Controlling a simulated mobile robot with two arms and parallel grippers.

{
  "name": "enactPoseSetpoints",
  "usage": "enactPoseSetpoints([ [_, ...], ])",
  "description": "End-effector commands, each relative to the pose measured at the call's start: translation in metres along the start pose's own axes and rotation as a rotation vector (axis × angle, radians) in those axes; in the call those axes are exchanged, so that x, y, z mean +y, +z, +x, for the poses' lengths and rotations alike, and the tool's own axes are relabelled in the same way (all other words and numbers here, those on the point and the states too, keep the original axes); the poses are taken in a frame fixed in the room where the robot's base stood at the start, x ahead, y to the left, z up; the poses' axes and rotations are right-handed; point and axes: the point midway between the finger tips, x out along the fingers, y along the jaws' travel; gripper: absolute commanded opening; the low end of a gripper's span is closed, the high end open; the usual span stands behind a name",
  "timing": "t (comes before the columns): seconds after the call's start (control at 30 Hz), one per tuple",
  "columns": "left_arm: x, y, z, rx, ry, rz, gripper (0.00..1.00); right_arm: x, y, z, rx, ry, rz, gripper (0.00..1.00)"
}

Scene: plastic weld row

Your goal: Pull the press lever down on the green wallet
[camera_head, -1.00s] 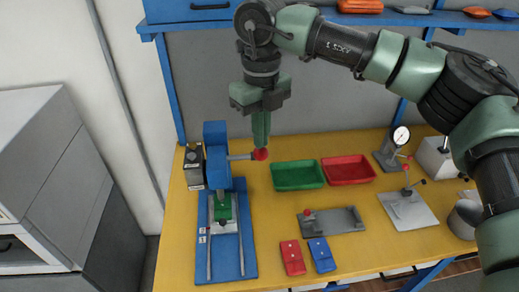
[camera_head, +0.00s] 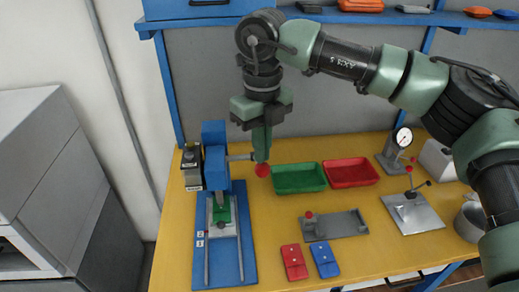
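The blue press (camera_head: 216,160) stands at the left of the yellow bench. The green wallet (camera_head: 221,213) lies under its head on the press bed. The press lever (camera_head: 240,157) sticks out to the right and ends in a red ball knob (camera_head: 263,170). My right gripper (camera_head: 262,158) points straight down at the knob end of the lever. Its fingertips hide the lever's end and sit just over the knob, at or touching it. The fingers overlap in this view, so their opening does not show. My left gripper is out of view.
A green tray (camera_head: 299,178) and a red tray (camera_head: 350,171) are right of the lever. A grey fixture (camera_head: 335,225), a red wallet (camera_head: 293,262) and a blue wallet (camera_head: 324,257) lie in front. A dial gauge stand (camera_head: 396,150) is farther right.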

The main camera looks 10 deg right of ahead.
Motion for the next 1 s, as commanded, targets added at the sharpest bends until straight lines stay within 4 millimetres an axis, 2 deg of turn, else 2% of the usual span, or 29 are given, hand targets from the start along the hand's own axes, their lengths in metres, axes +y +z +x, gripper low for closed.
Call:
enactPoseSetpoints([
  [0.17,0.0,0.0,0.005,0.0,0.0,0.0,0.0,0.0,-0.001,0.005,0.001,-0.001,0.001,0.0],
  [0.6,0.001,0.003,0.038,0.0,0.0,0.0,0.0,0.008,-0.015,0.036,0.0,-0.001,0.001,0.0],
  [1.0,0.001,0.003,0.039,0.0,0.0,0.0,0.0,0.009,-0.018,0.036,0.001,-0.001,0.001,0.0],
])
